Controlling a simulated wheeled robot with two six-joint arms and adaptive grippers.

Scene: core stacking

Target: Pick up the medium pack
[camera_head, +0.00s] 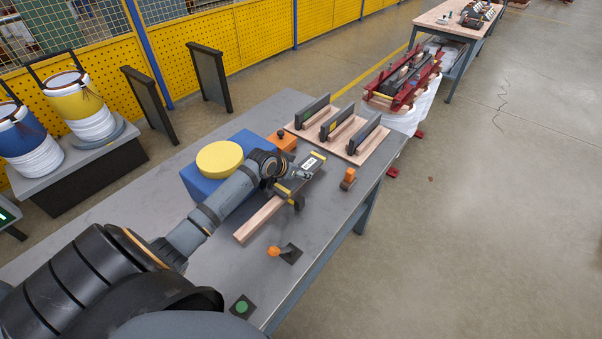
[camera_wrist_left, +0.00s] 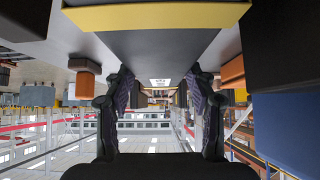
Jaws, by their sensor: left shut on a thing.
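My left gripper (camera_head: 292,188) reaches in from the left over the grey table in the head view. It is shut on a dark grey pack (camera_head: 300,173) with yellow bands and a pale label. The pack is above or on a wooden strip (camera_head: 262,219); I cannot tell whether they touch. In the left wrist view the fingers of the left gripper (camera_wrist_left: 160,105) flank the grey pack, whose yellow band (camera_wrist_left: 155,17) crosses the top. Its far parts are hidden by the gripper. My right gripper is not in view.
Three dark upright plates stand on a wooden rack (camera_head: 352,154) behind. A blue box (camera_head: 197,184) with a yellow disc (camera_head: 219,158) is left of the gripper. Orange-topped fixtures (camera_head: 348,177) (camera_head: 274,251) and a green button (camera_head: 242,306) are on the table (camera_head: 225,262).

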